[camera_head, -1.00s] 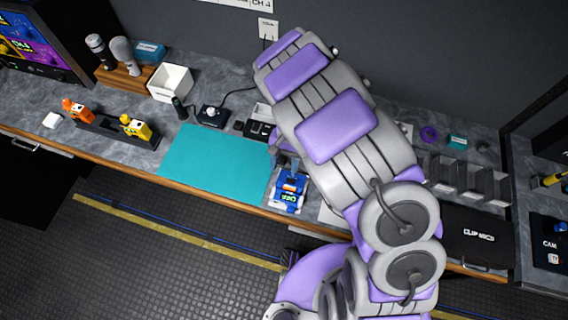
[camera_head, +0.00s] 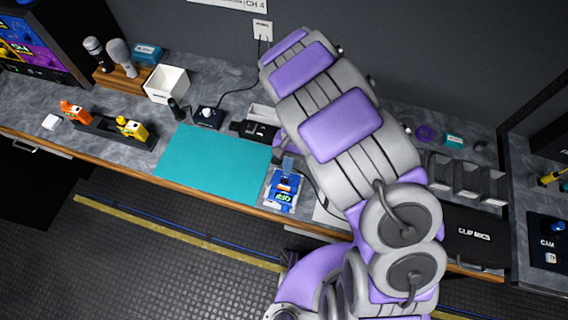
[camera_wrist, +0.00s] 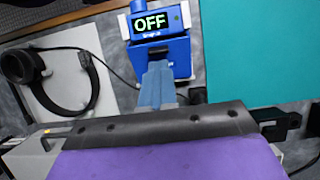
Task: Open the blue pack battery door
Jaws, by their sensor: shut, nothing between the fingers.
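The blue pack (camera_head: 284,188) lies at the front of the counter, at the right end of the teal mat. Its display reads OFF in the wrist view, where the pack (camera_wrist: 160,52) is at top center.
The teal mat (camera_head: 212,165) is bare. A black headset (camera_wrist: 40,82) lies on a pale sheet left of the pack in the wrist view, with a cable beside it. Orange (camera_head: 74,112) and yellow (camera_head: 131,128) packs stand in a dark holder at left.

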